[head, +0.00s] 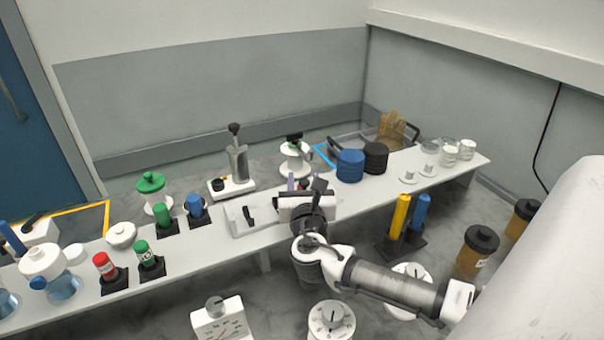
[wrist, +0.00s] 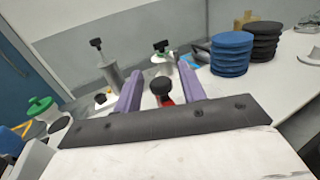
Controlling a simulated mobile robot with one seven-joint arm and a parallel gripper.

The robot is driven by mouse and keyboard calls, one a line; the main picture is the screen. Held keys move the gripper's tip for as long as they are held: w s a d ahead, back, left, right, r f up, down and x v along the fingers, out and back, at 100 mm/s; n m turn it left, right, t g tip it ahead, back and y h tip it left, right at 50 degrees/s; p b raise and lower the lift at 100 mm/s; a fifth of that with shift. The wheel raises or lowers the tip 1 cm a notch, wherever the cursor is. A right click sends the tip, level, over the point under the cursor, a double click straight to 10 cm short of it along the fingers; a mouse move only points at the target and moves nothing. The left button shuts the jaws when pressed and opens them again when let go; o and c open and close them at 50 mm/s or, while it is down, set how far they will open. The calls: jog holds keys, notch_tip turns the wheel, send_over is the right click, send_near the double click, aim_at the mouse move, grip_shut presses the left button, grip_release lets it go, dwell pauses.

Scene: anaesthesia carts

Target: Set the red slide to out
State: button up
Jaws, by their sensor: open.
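My gripper (head: 303,178) is at the middle of the long white bench, pointing away toward the back wall. Its two purple fingers also show in the wrist view (wrist: 160,72), spread apart with nothing clasped. In the wrist view a round black knob on a small red part, seemingly the red slide (wrist: 167,101), appears between the fingers. I see no contact between knob and fingers. The slide's base and track are hidden behind my gripper, so its setting cannot be read. In the head view my gripper mostly covers it.
A white block with a black lever (head: 249,216) sits just left of my gripper. Behind stand a grey column with a black knob (head: 238,160) and a white round device (head: 296,160). Blue discs (head: 350,166) and black discs (head: 375,158) are stacked to the right.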

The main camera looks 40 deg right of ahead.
jog(key=shift+w+d, duration=0.1)
dwell(0.3)
grip_shut()
